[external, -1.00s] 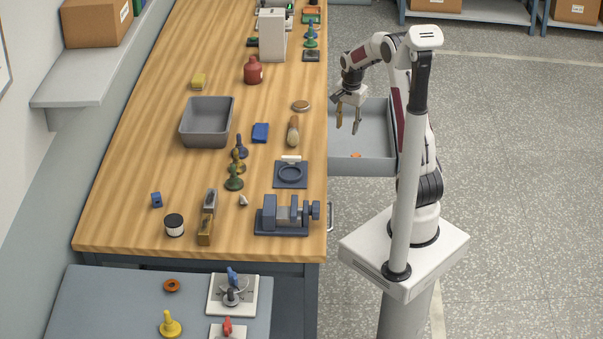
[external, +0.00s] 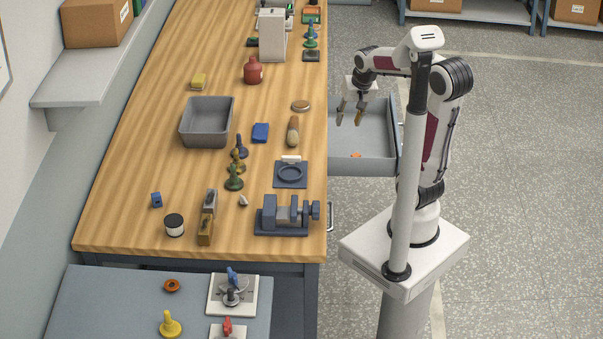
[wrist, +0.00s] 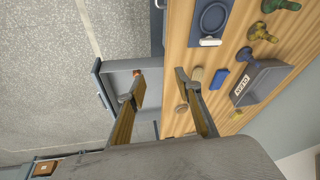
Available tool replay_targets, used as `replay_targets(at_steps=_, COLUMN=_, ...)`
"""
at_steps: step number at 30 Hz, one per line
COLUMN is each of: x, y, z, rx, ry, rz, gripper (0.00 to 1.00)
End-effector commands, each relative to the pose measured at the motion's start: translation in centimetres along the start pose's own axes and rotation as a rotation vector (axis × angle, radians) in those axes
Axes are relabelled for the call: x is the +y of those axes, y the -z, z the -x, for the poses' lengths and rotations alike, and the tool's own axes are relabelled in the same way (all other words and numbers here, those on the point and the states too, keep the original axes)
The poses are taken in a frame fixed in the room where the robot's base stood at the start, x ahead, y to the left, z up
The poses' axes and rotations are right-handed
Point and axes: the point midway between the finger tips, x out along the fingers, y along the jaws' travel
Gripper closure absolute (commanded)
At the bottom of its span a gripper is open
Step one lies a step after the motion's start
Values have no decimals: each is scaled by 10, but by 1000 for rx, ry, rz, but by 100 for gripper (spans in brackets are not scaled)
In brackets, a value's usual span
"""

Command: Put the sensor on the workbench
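A small orange object (external: 356,155), perhaps the sensor, lies on the floor of the open grey drawer (external: 376,167). Its shape is too small to tell. In the wrist view an orange bit (wrist: 137,72) shows in the drawer (wrist: 99,84), partly behind a finger. My gripper (external: 350,110) is open and empty, its fingers pointing down above the far left part of the drawer, apart from the orange object. The spread fingers of my gripper (wrist: 153,84) also show in the wrist view. The wooden workbench (external: 150,120) lies left of the drawer.
Near the bench's right edge are a brush (external: 293,131), a round lid (external: 301,106), a dark blue plate with a ring (external: 290,182) and a vise (external: 284,222). A grey bin (external: 207,141) stands farther left. Bare wood lies between the bin and the red bottle (external: 253,71).

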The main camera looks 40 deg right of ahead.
Motion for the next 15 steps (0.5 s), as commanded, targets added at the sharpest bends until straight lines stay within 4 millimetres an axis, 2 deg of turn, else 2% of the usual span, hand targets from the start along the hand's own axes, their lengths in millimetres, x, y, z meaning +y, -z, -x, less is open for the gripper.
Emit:
replay_targets(at_steps=6, x=-1, y=-33, z=24, rx=41, ry=32, rz=154, gripper=66)
replay_targets(at_steps=15, x=3, y=-78, z=46, rx=99, ry=70, rz=363, gripper=66)
